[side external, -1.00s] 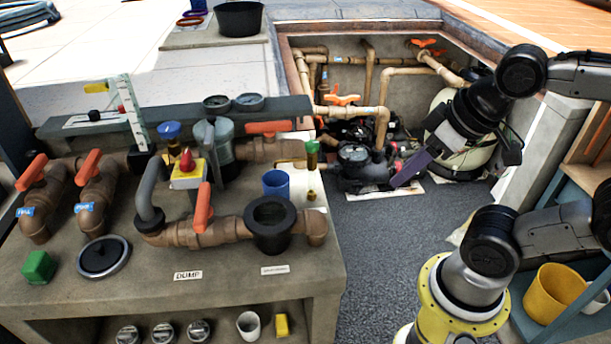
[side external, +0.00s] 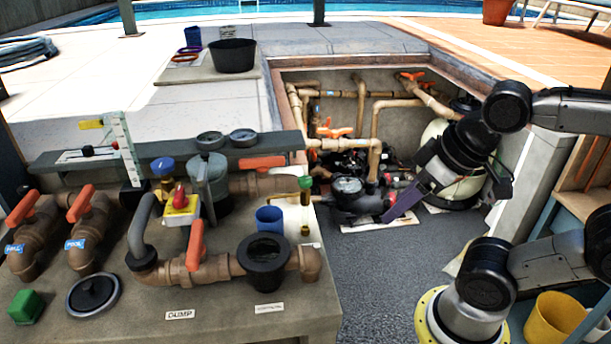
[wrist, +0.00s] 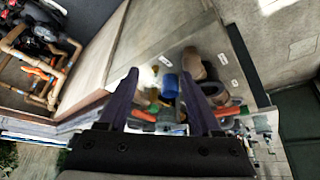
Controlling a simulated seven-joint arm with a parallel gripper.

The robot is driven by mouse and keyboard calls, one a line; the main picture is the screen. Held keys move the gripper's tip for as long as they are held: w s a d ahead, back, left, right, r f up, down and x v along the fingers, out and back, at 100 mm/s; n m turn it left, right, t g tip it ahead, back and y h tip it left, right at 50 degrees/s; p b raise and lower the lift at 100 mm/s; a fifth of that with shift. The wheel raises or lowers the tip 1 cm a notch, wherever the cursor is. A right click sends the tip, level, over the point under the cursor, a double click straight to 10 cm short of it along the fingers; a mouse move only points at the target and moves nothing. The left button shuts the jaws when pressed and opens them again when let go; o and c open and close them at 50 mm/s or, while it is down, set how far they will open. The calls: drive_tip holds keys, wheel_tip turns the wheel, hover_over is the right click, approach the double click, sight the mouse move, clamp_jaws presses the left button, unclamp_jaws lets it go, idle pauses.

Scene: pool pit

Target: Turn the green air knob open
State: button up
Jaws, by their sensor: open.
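The green air knob (side external: 305,183) caps a thin brass stem near the right edge of the concrete bench (side external: 225,318), behind the blue cup (side external: 269,219). My gripper (side external: 390,216) has dark purple fingers and hangs over the pit, to the right of the knob and clear of it. In the wrist view, my gripper (wrist: 160,74) is open with nothing between its fingers. The blue cup (wrist: 170,86) shows beyond the gap, with a small green spot near it that may be the knob. The knob's exact turn is too small to tell.
Brown pipes with orange handles (side external: 195,245) and a black-rimmed pipe opening (side external: 263,262) crowd the bench near the knob. A pump (side external: 350,192) sits in the pit. The dark pit floor (side external: 390,270) has free room.

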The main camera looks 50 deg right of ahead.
drive_tip(key=w+r+m+g, duration=0.3)
drive_tip(key=w+r+m, duration=0.5)
drive_tip(key=r+m, duration=0.6)
drive_tip(key=m+g, duration=0.3)
drive_tip(key=m, duration=0.1)
hover_over(305, 178)
wheel_tip(305, 178, down, 3)
wheel_tip(305, 178, down, 13)
drive_tip(key=shift+f, duration=0.2)
clamp_jaws()
